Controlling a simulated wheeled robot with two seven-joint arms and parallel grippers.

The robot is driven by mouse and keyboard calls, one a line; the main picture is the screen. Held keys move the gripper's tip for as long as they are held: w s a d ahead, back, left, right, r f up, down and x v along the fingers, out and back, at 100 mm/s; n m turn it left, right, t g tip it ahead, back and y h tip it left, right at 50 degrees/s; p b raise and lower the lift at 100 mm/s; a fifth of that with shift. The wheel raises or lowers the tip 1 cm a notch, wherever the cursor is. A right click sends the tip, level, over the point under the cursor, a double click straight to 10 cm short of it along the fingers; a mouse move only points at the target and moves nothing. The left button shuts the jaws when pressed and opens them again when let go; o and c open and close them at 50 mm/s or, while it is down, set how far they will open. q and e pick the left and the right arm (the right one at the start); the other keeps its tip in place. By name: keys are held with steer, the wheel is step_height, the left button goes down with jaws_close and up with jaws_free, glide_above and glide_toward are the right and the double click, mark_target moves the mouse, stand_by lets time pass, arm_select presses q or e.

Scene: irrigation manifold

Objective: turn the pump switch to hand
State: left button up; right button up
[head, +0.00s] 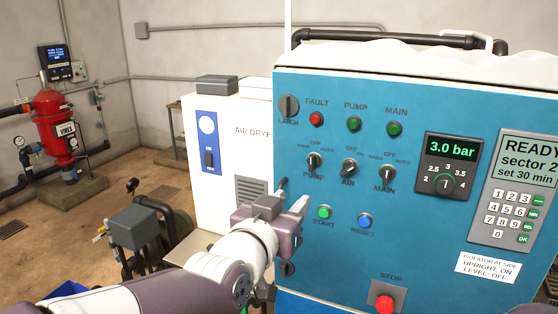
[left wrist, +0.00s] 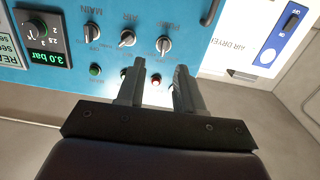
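The pump switch (head: 314,161) is a dark rotary knob with a light pointer on the blue control panel (head: 420,95), left of the AIR and MAIN knobs. Its pointer looks roughly upright, near OFF; its exact angle is hard to tell. My left gripper (head: 292,194) is open and empty, below and left of the knob in the head view. In the left wrist view, which shows the panel upside down, the pump switch (left wrist: 163,45) lies beyond the open fingers (left wrist: 159,68), not between them. My right gripper is not in view.
START (head: 324,212) and RESET (head: 364,221) buttons sit below the knobs, with a red STOP button (head: 384,302) lower down. The white air dryer (head: 225,140) stands left of the panel.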

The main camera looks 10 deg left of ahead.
mark_target(310, 164)
arm_select(q)
steer(key=shift+t, duration=0.5)
steer(key=p+x, duration=0.2)
steer(key=x, duration=0.2)
steer(key=r+p+x, duration=0.1)
steer(key=p+x, duration=0.2)
steer(key=x, duration=0.1)
steer(key=p+x, duration=0.2)
steer(key=x, duration=0.3)
steer(key=shift+w+a+r, duration=0.2)
steer(key=shift+a, duration=0.15)
steer(key=shift+w+a+f, duration=0.1)
steer(key=shift+w+f, duration=0.05)
steer(key=shift+w, duration=0.1)
steer(key=shift+c, duration=0.3)
steer(key=shift+s, duration=0.1)
jaws_close()
